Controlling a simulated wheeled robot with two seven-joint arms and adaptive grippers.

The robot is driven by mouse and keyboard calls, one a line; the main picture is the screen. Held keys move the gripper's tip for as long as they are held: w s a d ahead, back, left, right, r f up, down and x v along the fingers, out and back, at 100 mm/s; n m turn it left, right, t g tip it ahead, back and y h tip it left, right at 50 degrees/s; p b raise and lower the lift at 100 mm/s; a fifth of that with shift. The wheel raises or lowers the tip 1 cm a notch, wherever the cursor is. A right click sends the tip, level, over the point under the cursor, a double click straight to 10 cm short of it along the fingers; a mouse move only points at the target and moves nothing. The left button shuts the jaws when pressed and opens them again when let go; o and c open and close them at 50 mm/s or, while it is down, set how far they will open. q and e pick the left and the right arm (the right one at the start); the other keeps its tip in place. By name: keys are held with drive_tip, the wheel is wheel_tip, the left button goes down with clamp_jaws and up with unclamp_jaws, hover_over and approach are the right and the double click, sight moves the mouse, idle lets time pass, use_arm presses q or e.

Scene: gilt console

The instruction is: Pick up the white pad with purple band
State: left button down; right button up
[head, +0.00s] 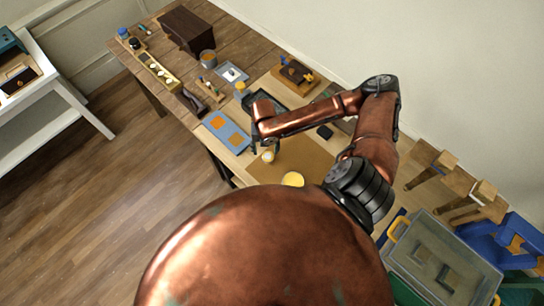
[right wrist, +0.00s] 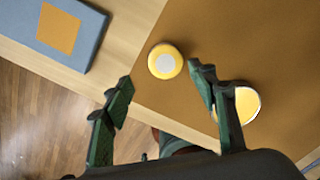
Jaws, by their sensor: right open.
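No pad with a purple band can be made out in either view. A small round yellow piece with a pale centre (right wrist: 165,62) lies on the brown mat (right wrist: 225,35) near its edge; it also shows in the head view (head: 268,156). My right gripper (right wrist: 160,76) is open and empty, its fingertips on either side of and just short of this piece in the right wrist view. In the head view the right gripper (head: 256,142) is partly hidden by my arm. My left gripper is not in view.
A white-rimmed round thing, yellow inside (right wrist: 247,104), is partly behind the right finger. A blue board with orange squares (head: 226,132) lies left of the mat. Trays, a dark box (head: 187,29) and several small items fill the far table. A lidded bin (head: 440,262) stands at lower right.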

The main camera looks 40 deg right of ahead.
sight(268, 156)
drive_tip(key=shift+o, duration=0.3)
drive_tip(key=f, duration=0.3)
drive_tip(key=shift+s+d+p, duration=0.2)
drive_tip(key=shift+s+p, duration=0.05)
drive_tip(key=shift+p, duration=0.05)
wheel_tip(268, 156, down, 3)
drive_tip(key=shift+d+f, duration=0.15)
drive_tip(key=c, duration=0.6)
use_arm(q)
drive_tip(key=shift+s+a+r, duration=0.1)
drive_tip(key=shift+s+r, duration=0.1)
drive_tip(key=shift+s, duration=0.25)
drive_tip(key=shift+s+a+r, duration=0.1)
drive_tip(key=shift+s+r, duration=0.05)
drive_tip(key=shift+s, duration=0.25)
use_arm(e)
drive_tip(key=c, duration=0.5)
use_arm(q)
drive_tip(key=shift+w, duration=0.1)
